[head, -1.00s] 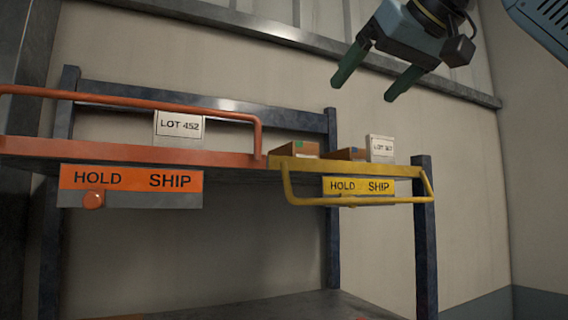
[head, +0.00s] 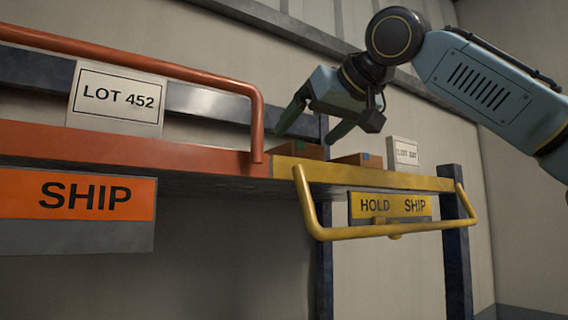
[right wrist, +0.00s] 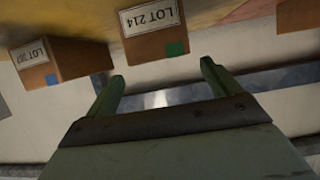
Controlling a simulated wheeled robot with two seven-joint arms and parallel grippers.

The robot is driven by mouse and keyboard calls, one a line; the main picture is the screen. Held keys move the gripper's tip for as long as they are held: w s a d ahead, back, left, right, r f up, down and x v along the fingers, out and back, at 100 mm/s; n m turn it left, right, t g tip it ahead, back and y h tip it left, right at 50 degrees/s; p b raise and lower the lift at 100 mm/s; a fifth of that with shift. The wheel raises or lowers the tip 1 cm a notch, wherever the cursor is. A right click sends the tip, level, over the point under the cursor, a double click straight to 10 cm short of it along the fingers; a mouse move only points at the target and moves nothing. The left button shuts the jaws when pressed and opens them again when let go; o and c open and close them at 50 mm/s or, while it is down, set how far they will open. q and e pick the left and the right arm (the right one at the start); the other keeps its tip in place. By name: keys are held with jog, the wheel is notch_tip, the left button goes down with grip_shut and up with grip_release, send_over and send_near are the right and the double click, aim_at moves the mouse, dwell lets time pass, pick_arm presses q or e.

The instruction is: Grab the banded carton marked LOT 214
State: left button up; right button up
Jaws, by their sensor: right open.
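In the right wrist view a brown carton (right wrist: 152,47) bears a white label reading LOT 214, upside down, and a green patch. No band can be made out on it. Beside it a second brown carton (right wrist: 70,60) has a blue patch and a label that looks like LOT 207. In the head view the left carton (head: 305,151) and the right carton (head: 352,160) sit on the yellow shelf (head: 400,179). My right gripper (head: 306,134) is open and empty, its fingers above and in front of the left carton. In the right wrist view its fingers (right wrist: 161,71) point towards LOT 214, apart from it.
A yellow rail (head: 385,232) and a HOLD SHIP sign (head: 390,206) front the yellow shelf. A small white lot card (head: 402,152) stands right of the cartons. To the left are an orange shelf with a rail (head: 150,62) and a LOT 452 card (head: 117,98).

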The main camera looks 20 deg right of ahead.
jog(key=shift+p+x, duration=0.45)
jog(key=shift+x, duration=0.7)
jog(key=x, duration=0.1)
jog(key=p+x, duration=0.1)
jog(key=x, duration=0.1)
jog(key=shift+w+a+r, duration=0.1)
jog(key=shift+w+a, duration=0.1)
jog(key=shift+w, duration=0.3)
pick_arm(q)
jog(key=shift+w+d+r, duration=0.1)
jog(key=shift+w+r, duration=1)
jog(key=shift+r, duration=0.1)
pick_arm(e)
jog(key=c, duration=1)
jog(key=shift+c, duration=0.7)
